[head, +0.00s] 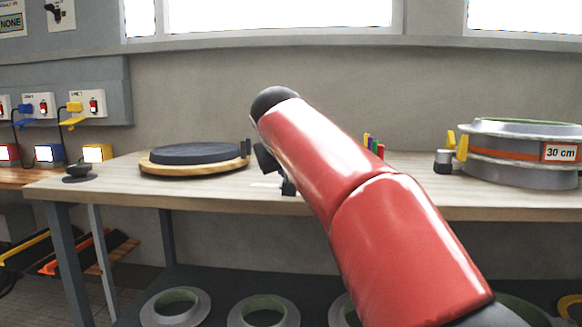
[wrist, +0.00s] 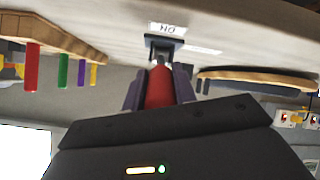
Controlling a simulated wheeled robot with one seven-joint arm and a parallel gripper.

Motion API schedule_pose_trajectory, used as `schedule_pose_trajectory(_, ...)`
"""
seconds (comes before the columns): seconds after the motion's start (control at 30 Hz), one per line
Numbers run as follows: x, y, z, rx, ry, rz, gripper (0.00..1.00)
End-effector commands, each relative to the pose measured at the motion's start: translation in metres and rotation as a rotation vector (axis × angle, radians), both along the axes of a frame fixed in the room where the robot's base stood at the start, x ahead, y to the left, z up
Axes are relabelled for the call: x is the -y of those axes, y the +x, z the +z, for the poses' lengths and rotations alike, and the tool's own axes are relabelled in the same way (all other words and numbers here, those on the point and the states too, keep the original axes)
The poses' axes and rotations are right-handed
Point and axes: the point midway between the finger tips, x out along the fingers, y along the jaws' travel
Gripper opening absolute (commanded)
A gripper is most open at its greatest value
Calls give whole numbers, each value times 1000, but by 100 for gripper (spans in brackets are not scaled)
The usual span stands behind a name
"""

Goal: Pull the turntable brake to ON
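The turntable (head: 165,169), a dark disc on a round wooden base, sits on the bench left of my arm; its wooden edge also shows in the wrist view (wrist: 262,76). The brake lever (wrist: 160,88) has a red handle and rises from a small dark bracket (wrist: 160,42) on the bench. A white label (wrist: 168,28) reading ON, upside down in the picture, lies by the bracket. My gripper (wrist: 160,84) has a finger against each side of the red handle, with no clear gap. In the head view my arm hides most of the gripper.
Several coloured pegs in a wooden holder (wrist: 70,42) stand near the gripper. A stacked ring mould marked 30 cm (head: 520,172) stands at the bench's right. A small dark item (head: 80,172) sits at its left end. Ring moulds (head: 174,307) lie below.

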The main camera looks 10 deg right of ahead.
Motion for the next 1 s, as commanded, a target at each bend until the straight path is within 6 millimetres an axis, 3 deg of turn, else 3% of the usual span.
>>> schedule_pose_trajectory(0.03, 0, 0, -1, -2, 0, 1, 34)
schedule_pose_trajectory(0.13, 0, 0, -1, -1, 0, 1, 47)
schedule_pose_trajectory(0.47, -1, -2, 2, 0, 0, 1, 48)
schedule_pose_trajectory(1.0, -20, -59, 42, -1, -1, 2, 48)
